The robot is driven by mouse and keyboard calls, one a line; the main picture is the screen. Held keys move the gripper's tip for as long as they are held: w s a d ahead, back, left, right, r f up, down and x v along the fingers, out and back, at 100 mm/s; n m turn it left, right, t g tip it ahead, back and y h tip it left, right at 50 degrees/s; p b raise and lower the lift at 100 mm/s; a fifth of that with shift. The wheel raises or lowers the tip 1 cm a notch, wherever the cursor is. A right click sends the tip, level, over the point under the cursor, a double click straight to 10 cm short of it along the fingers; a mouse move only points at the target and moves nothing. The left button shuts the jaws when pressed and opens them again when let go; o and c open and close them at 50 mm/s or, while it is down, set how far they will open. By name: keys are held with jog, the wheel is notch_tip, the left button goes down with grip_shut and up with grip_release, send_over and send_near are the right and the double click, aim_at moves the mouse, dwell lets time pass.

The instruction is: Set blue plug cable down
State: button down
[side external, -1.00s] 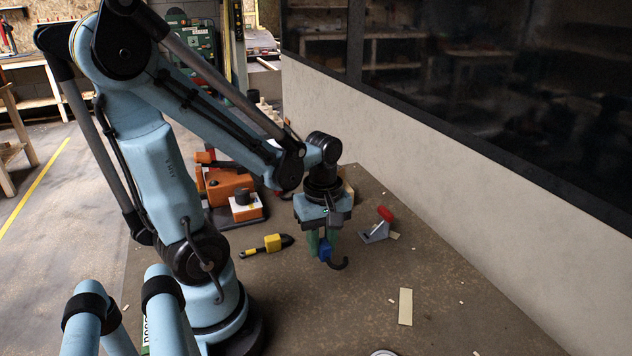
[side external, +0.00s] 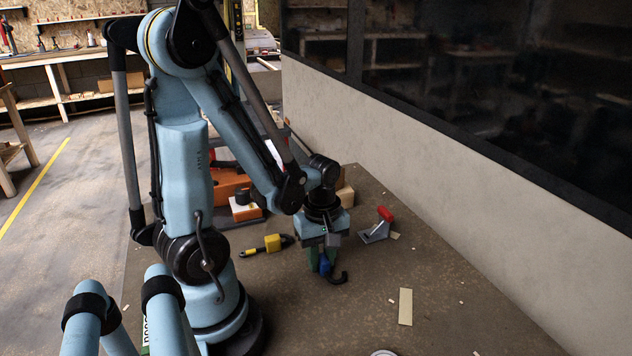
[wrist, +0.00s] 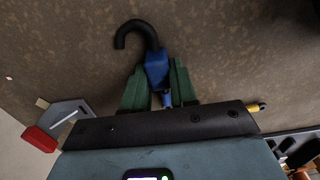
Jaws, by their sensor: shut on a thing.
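My gripper (side external: 322,262) is shut on the blue plug cable (side external: 325,267), its green fingers on either side of the blue plug. A black curved cable end (side external: 340,279) hooks out to the right, low and close to the table; I cannot tell whether it touches. In the wrist view the blue plug (wrist: 156,68) sits between the green fingers (wrist: 160,88), with the black hooked cable (wrist: 136,27) beyond the tips.
A grey clamp-like piece with a red handle (side external: 385,214) stands right of my gripper. A pale flat strip (side external: 405,307) lies in front. An orange machine (side external: 229,186) stands behind on the left. A wall (side external: 420,150) borders the table's right. The table (side external: 300,320) in front is mostly clear.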

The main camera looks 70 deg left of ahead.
aim_at(321, 255)
jog(key=shift+f, duration=0.1)
jog(key=c, duration=0.9)
grip_release()
jog(key=shift+r, duration=6.1)
jog(key=w+d+r+m+t, duration=0.1)
jog(key=w+d+m+t, duration=0.5)
jog(key=m, duration=1.2)
jog(key=shift+w+d+r+t, duration=0.25)
jog(key=shift+d+t, duration=0.35)
jog(key=shift+d, duration=0.95)
